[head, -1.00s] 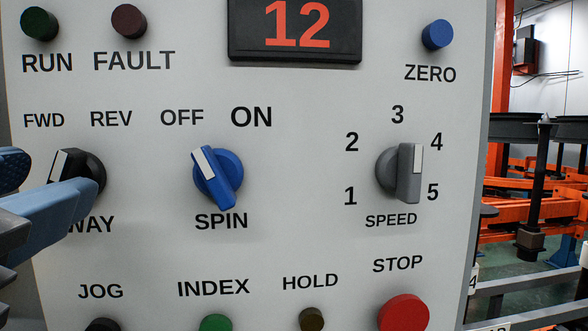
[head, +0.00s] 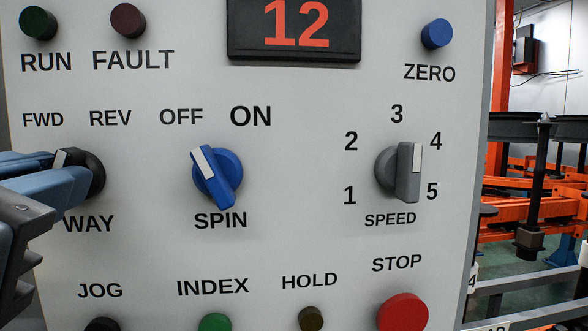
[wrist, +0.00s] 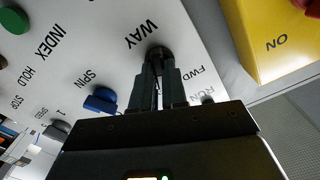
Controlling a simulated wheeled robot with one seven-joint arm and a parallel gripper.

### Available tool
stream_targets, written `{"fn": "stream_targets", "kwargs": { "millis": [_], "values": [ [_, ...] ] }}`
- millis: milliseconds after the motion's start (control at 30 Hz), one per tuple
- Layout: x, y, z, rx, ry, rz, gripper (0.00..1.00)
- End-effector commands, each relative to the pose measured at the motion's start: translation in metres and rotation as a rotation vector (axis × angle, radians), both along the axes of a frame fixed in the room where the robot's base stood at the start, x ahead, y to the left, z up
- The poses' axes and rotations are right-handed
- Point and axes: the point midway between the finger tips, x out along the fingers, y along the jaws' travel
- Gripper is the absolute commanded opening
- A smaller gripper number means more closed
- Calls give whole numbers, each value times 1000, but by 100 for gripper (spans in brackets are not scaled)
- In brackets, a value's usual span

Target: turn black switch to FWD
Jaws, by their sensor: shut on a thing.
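The black switch (head: 96,172) is a round knob with a white mark, above the label WAY and below FWD and REV at the left of the panel. My gripper (head: 62,174) reaches in from the left edge, its blue fingers shut on the switch's handle. The fingers hide much of the handle, so its exact pointing is hard to tell. In the wrist view my gripper (wrist: 158,75) has both dark fingers at the black switch (wrist: 158,54), one on each side.
The blue SPIN switch (head: 217,176) points to OFF, right of the black switch. The grey SPEED switch (head: 408,172) is farther right. Below are a green INDEX button (head: 215,323) and a red STOP button (head: 404,313).

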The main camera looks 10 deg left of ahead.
Motion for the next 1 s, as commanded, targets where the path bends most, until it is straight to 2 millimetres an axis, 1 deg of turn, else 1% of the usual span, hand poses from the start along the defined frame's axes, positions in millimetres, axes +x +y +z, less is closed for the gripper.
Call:
{"fn": "stream_targets", "kwargs": {
  "millis": [267,467,1000],
  "values": [
    [0,0,1,-22,-5,-1,0],
    [0,0,3,-108,-25,-2,0],
    [0,0,4,-558,-131,0,0]
  ]
}}
